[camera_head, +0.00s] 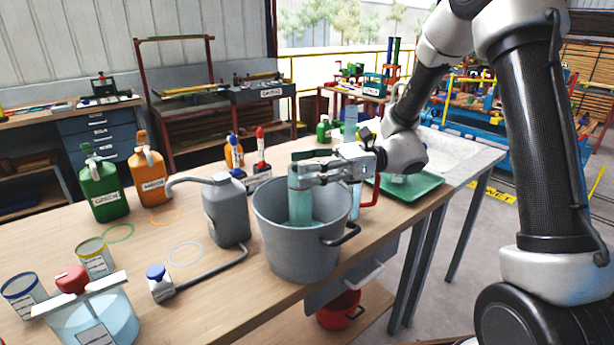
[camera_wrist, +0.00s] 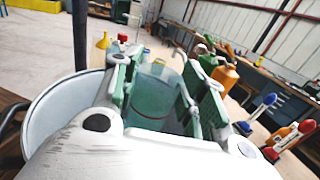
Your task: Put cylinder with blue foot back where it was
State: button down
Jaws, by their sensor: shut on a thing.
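My gripper (camera_head: 303,175) is shut on a translucent teal cylinder (camera_head: 299,207), holding it upright. The cylinder's lower part is inside the grey bucket (camera_head: 268,235), near the bucket's back. Its foot is hidden from view, so I cannot tell the foot's colour or whether it touches the bottom. In the wrist view the cylinder (camera_wrist: 157,85) sits between the two green-padded fingers (camera_wrist: 160,95), with its round open rim showing.
A grey can (camera_head: 226,212) with a spout and pipe stands left of the bucket. Green (camera_head: 103,190) and orange (camera_head: 148,175) bottles stand farther left. A green tray (camera_head: 425,187) lies right. Pale-blue (camera_head: 185,254) and green (camera_head: 118,233) rings mark bare tabletop.

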jog(key=shift+f, duration=1.1)
jog(key=c, duration=0.8)
grip_release()
